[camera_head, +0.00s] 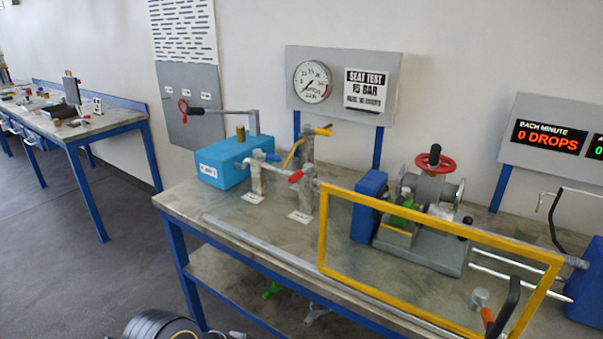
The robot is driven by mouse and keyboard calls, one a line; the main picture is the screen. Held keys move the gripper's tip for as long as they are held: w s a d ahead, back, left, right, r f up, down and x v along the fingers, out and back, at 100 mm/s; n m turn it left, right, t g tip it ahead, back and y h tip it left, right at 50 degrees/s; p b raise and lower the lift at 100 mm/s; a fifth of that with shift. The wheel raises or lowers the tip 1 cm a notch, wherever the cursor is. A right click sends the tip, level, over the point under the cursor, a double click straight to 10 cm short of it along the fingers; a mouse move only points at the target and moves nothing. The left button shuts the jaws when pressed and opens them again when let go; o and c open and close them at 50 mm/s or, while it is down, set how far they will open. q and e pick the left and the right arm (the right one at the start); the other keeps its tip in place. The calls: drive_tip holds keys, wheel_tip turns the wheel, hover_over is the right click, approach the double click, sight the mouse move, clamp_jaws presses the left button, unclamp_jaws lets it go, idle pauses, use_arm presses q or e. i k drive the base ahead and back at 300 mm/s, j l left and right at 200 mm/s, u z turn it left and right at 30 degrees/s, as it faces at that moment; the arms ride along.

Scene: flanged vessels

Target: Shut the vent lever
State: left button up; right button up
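Several small valves with coloured levers stand on the grey bench. One post has a red-handled lever (295,176), one a blue-handled lever (268,156), and one behind a yellow-orange lever (318,130). Small white labels lie at the post feet, too small to read, so I cannot tell which is the vent lever.
A yellow frame (437,218) stands upright before a vessel with a red handwheel (435,163). A blue pump box (222,163) is at the left. A pressure gauge (312,82) and a "0 DROPS" display (548,136) are behind. Open floor lies left (60,250).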

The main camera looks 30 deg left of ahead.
sight(308, 168)
drive_tip(key=j+z, duration=0.3)
drive_tip(key=j, duration=0.4)
drive_tip(key=j+z, duration=0.3)
drive_tip(key=j, duration=0.45)
